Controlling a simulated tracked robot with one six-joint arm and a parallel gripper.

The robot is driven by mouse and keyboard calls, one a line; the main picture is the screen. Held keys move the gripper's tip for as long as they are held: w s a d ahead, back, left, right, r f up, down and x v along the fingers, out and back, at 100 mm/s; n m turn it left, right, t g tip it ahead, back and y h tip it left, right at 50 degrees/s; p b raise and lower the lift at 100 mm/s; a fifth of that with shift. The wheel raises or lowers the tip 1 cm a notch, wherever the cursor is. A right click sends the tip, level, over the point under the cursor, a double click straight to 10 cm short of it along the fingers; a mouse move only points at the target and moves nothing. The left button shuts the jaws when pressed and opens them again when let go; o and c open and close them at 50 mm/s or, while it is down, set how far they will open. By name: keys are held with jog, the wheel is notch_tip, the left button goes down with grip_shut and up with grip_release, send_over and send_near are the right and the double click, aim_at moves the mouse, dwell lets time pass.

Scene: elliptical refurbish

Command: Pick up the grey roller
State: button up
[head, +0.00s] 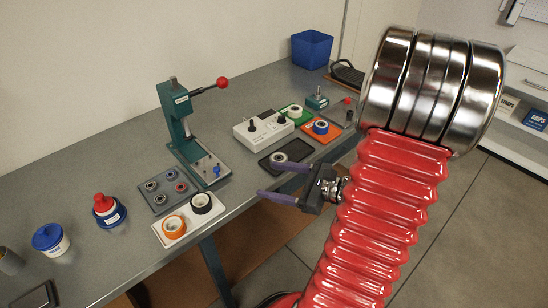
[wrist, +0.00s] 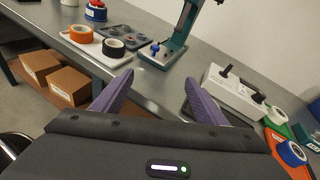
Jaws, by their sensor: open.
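A small grey ring-shaped roller (head: 279,157) lies on a dark tray (head: 292,169) near the bench's front edge in the head view. In the wrist view it is hidden, probably behind my right-hand finger. My gripper (head: 263,180) is open and empty. It is in front of the dark tray, and one finger overlaps the tray in the picture. In the wrist view my gripper's two purple fingers (wrist: 158,78) point towards the bench edge. A pale roller (head: 295,111) is on a green mat, and a blue roller (head: 321,127) is on an orange mat.
A green press (head: 185,130) stands left of the dark tray. A white control box (head: 263,129) stands behind it. A grey tray of several small rings (head: 151,207) and a white tray with orange and black tape rolls (head: 184,238) are further left. The bench (head: 105,145) is clear behind the press.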

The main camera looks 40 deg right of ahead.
aim_at(281, 160)
jog(key=s+d+f+m+t+h, duration=0.2)
jog(key=d+m+h, duration=0.3)
jog(key=d, duration=0.5)
jog(key=shift+s+f+m, duration=0.3)
jog(key=shift+s+m, duration=0.5)
jog(key=shift+s, duration=0.1)
jog(key=shift+w+d, duration=0.1)
jog(key=w+f, duration=0.1)
jog(key=w, duration=0.7)
jog(key=shift+w+f, duration=0.2)
jog(key=shift+w+a+f, duration=0.1)
jog(key=shift+w+f, duration=0.1)
jog(key=shift+w, duration=0.65)
jog(key=shift+w+a+f, duration=0.1)
jog(key=shift+w+f, duration=0.15)
jog(key=shift+w, duration=0.6)
jog(key=shift+w+f, duration=0.2)
jog(key=shift+w, duration=0.65)
jog(key=shift+c, duration=0.6)
jog(key=c, duration=1)
